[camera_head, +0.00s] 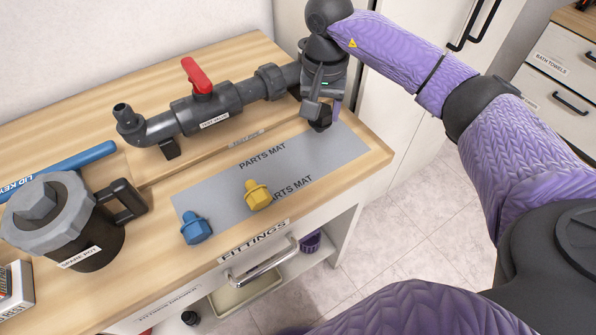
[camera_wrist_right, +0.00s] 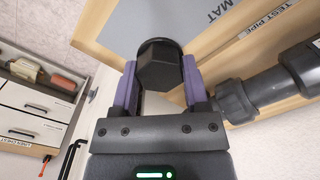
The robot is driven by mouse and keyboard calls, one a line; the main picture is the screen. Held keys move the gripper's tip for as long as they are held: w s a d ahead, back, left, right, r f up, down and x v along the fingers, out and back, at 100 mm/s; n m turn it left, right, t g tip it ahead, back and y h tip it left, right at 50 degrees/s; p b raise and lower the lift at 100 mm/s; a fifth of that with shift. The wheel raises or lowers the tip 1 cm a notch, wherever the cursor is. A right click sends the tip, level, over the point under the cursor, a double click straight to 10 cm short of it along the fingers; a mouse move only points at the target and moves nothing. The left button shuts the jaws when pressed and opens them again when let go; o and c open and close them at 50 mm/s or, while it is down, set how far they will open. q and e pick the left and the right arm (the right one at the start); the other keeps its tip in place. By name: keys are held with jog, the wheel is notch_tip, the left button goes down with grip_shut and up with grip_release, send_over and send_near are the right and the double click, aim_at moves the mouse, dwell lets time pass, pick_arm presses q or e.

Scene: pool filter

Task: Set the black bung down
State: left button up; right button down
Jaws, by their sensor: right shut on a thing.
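The black bung (camera_wrist_right: 160,66) is between the purple fingers of my right gripper (camera_wrist_right: 160,88) in the right wrist view, its hexagonal end facing the camera. In the head view, my right gripper (camera_head: 322,112) points down at the far right end of the grey parts mat (camera_head: 223,202), shut on the bung (camera_head: 320,124). I cannot tell whether the bung touches the mat. My left gripper is not in view.
A grey pipe with a red-handled valve (camera_head: 202,92) runs behind the mat. The spare pot (camera_head: 92,240) and blue lid key (camera_head: 80,160) are at the left. The mat is bare between the yellow bung and my right gripper. The table edge is close at the right.

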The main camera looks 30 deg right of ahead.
jog(key=f+b, duration=0.1)
jog(key=f, duration=0.5)
jog(key=shift+w+f, duration=0.2)
jog(key=shift+f, duration=0.25)
jog(key=shift+r, duration=0.1)
jog(key=shift+c, duration=2)
grip_release()
jog(key=o, duration=0.3)
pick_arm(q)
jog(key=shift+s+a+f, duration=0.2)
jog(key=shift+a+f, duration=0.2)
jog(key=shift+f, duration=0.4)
